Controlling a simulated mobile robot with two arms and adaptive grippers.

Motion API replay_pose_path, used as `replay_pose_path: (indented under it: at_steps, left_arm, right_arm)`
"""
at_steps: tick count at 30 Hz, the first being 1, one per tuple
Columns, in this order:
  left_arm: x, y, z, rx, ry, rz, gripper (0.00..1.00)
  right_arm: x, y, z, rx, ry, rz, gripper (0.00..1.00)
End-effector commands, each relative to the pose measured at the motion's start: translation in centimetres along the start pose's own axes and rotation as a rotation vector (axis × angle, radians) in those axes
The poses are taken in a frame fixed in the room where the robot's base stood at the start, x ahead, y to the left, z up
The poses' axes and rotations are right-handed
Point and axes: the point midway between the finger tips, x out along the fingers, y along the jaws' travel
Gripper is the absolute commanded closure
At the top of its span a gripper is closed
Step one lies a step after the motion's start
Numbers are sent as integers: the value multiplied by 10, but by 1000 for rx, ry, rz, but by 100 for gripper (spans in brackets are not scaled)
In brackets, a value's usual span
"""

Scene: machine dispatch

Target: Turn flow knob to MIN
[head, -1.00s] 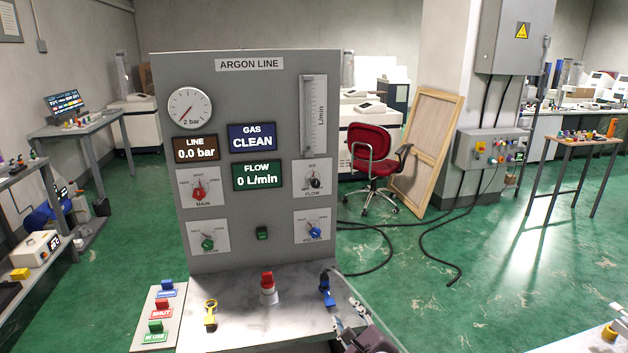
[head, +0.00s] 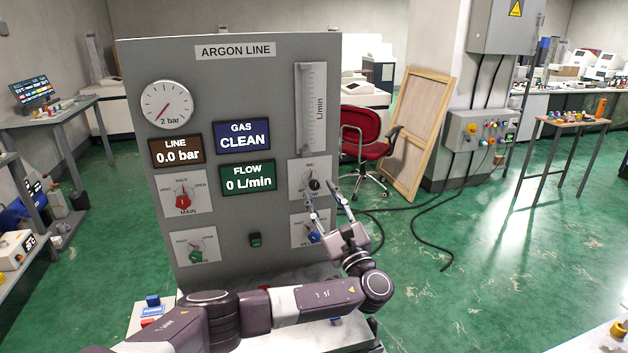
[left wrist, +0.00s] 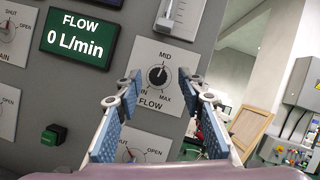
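The flow knob (head: 314,185) is a small black dial on a white plate at the right side of the grey argon panel (head: 235,110). In the left wrist view the knob (left wrist: 157,76) has a white pointer that looks turned roughly up towards MID; MIN is lower left, partly hidden by a finger, and MAX lower right. My left gripper (head: 320,190) is open and empty, its fingers directed at the knob. In the left wrist view its fingertips (left wrist: 160,78) appear either side of the knob; contact is not visible. My right gripper is not in view.
The flow display (head: 248,177) reads 0 L/min and the line display (head: 176,150) 0.0 bar. A blue knob (head: 314,237) sits just below the flow knob, behind my gripper. Red main knob (head: 183,202) and green knob (head: 195,246) are on the left.

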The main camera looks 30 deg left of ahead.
Motion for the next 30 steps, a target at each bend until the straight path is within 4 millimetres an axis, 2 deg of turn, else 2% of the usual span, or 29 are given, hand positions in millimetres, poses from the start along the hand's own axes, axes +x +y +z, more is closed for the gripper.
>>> replay_pose_path:
  at_steps: [1, 6, 11, 15, 18, 27, 30]
  left_arm:
    - [11, 0, 3, 4, -3, 3, 64]
    - [32, 0, 1, 2, -1, 1, 64]
    - [40, 1, 0, 1, 1, 1, 64]
    - [40, 1, -1, 0, 2, 1, 64]
    - [40, 1, -1, 0, 2, 1, 64]
    - [40, 1, -1, 0, 2, 1, 97]
    - [40, 1, -1, 0, 2, 1, 100]
  right_arm:
    - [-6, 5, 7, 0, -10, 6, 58]
    - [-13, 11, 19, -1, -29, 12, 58]
    - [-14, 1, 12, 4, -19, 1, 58]
    - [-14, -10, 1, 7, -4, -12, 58]
    - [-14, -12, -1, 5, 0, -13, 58]
    - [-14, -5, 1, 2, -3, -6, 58]
    - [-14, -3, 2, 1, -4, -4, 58]
